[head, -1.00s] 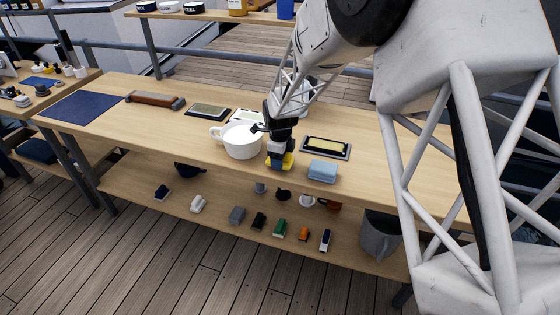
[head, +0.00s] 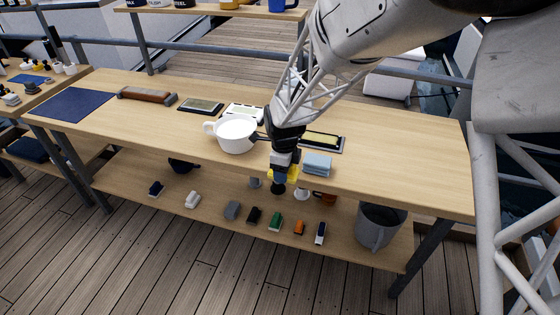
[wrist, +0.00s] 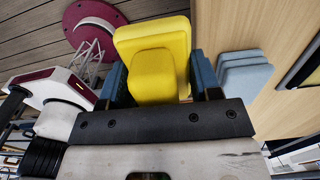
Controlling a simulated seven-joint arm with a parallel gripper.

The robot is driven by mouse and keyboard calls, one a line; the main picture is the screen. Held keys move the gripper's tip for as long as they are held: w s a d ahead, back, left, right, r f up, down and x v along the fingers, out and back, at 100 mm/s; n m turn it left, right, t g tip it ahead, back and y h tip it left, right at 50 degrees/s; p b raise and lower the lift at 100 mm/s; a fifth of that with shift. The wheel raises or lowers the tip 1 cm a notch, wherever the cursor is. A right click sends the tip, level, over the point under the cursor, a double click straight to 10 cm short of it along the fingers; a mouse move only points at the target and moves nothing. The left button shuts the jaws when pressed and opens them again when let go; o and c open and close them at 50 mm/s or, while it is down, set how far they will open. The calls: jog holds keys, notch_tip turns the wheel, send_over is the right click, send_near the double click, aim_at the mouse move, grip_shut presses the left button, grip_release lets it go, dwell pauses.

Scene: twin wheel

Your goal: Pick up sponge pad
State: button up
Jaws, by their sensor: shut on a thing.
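The sponge pad (wrist: 153,55) is a yellow block with a thicker raised part, filling the middle of the wrist view. My gripper (wrist: 160,85) is shut on it, with a dark blue finger at each side. In the head view, my gripper (head: 281,174) is at the worktable's front edge, left of the folded blue cloths. The yellow pad (head: 292,173) shows only partly there, behind the fingers. In the wrist view, floor boards lie left of the pad and the tabletop lies right of it.
Folded blue cloths (head: 317,165) lie at the front edge, right of my gripper. A white mug (head: 237,136) stands to the left. A black-framed tray (head: 322,141) lies behind. The lower shelf holds several small blocks and a grey bucket (head: 379,228). The right tabletop (head: 410,175) is clear.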

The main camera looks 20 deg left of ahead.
jog(key=shift+s+d+r, duration=0.1)
jog(key=shift+s+d, duration=0.4)
jog(key=shift+s, duration=0.3)
jog(key=shift+s+d+r, duration=0.1)
jog(key=shift+s+d, duration=0.4)
jog(key=shift+s, duration=0.3)
jog(key=shift+o, duration=1)
jog(key=shift+c, duration=0.5)
jog(key=shift+w+a+r, duration=0.1)
jog(key=shift+w+a, duration=0.25)
jog(key=shift+a, duration=0.05)
jog(key=w+a+r, duration=0.5)
jog(key=w+a, duration=0.4)
jog(key=a, duration=0.3)
jog(key=w+a+r, duration=0.4)
jog(key=w+a, duration=0.5)
jog(key=a, duration=0.2)
jog(key=shift+a+r, duration=0.35)
jog(key=shift+r, duration=0.05)
